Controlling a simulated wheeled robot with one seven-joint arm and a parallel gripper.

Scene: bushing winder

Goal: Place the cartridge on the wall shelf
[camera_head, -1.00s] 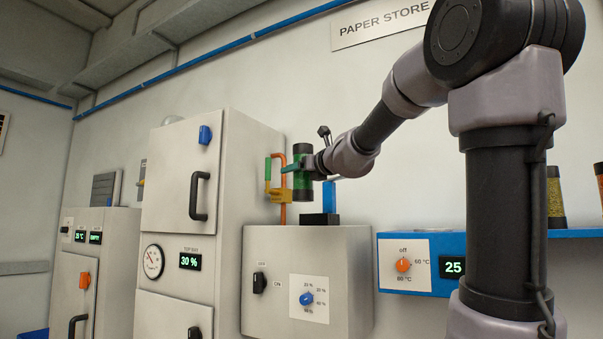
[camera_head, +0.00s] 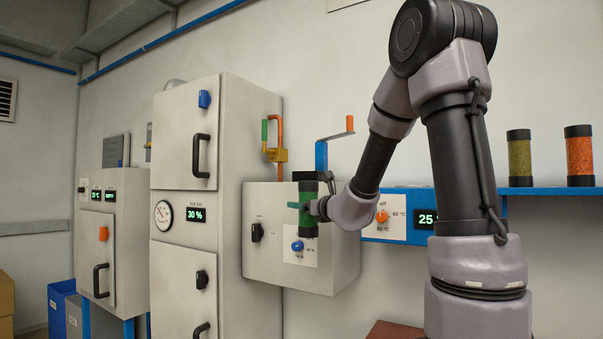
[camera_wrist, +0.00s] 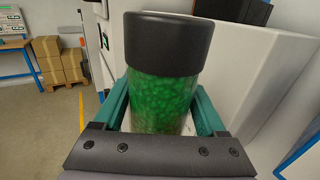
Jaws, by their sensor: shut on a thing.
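My gripper (camera_head: 307,204) is shut on the green cartridge (camera_head: 308,222), a clear cylinder of green beads with black end caps. The cartridge is upright and held in front of the cream box with the blue dial. In the wrist view the cartridge (camera_wrist: 161,98) stands between the teal fingers of my gripper (camera_wrist: 160,112), its black cap toward the top. The blue wall shelf (camera_head: 553,191) is at the right, behind my arm. A yellow-green cartridge (camera_head: 520,158) and an orange cartridge (camera_head: 579,155) stand upright on it.
A cream cabinet (camera_head: 228,130) with black handles stands left of the cartridge. An orange pipe with a yellow valve (camera_head: 275,154) and a crank with an orange grip (camera_head: 350,124) rise behind it. The blue heater panel (camera_head: 405,193) is beside my arm.

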